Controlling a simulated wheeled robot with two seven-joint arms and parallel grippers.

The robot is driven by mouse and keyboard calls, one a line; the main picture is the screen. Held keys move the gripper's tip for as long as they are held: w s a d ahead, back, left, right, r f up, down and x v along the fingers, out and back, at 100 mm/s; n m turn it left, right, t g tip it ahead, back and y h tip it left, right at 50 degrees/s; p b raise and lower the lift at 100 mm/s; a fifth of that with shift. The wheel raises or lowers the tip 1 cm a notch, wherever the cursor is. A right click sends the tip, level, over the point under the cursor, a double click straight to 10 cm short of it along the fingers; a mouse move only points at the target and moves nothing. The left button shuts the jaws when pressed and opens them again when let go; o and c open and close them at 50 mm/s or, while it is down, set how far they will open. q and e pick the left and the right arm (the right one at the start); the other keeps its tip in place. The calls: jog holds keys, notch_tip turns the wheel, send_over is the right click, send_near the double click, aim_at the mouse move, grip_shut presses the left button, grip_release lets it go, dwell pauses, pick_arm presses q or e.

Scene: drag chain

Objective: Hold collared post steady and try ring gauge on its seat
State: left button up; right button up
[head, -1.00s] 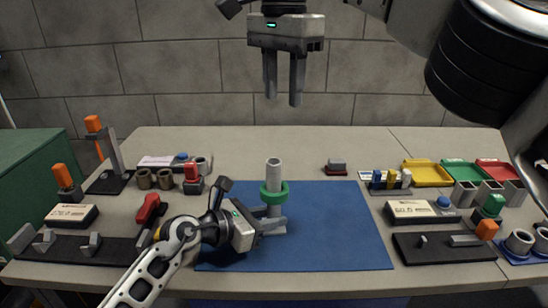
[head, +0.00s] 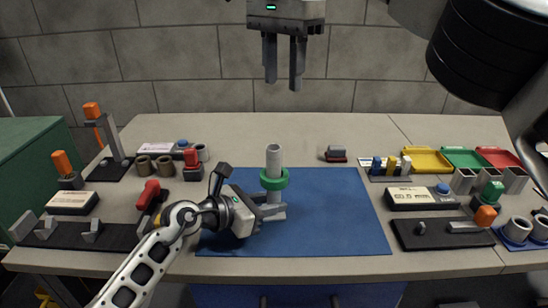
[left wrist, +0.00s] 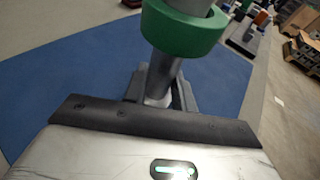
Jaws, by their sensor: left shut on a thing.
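The grey collared post (head: 274,157) stands upright on the blue mat. A green ring gauge (head: 273,179) is around it, partway up; I cannot tell whether the ring touches its seat. The ring and post also show in the left wrist view, with the ring (left wrist: 183,28) at the top and the post (left wrist: 163,72) running down between the jaws. My left gripper (head: 274,207) is shut on the lower post, below the ring, and hides part of its foot. My right gripper (head: 283,86) hangs high above the post, fingers apart and empty.
The blue mat (head: 340,220) is clear around the post. At the right are a dark fixture board (head: 415,238), a labelled box (head: 408,199) and coloured trays (head: 426,162). At the left are a dark fixture board (head: 120,236), a red-handled tool (head: 148,194) and several short cylinders.

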pick_arm(q)
jog(key=o, duration=0.8)
jog(key=shift+o, duration=0.2)
jog(key=shift+a, duration=0.15)
